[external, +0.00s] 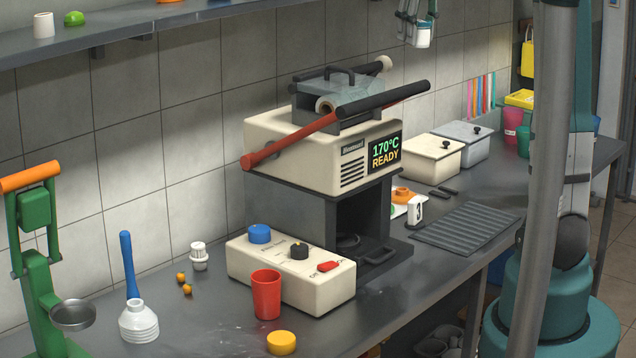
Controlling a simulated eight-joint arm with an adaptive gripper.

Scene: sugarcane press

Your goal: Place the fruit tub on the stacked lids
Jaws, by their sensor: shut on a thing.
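My gripper (421,24) hangs high at the top of the external view, in front of the tiled wall. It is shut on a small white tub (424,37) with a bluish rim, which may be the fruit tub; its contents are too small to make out. The tub is in the air, well above the counter and apart from everything on it. I cannot pick out the stacked lids with certainty. An orange piece (403,195) sits near a white board with green on it, right of the press, partly hidden.
The cream press (320,150) with its long lever stands mid-counter. Two lidded bins (433,158) are behind right, near a dark ribbed mat (465,229). A control box (290,272), red cup (266,294) and yellow puck (281,343) stand in front.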

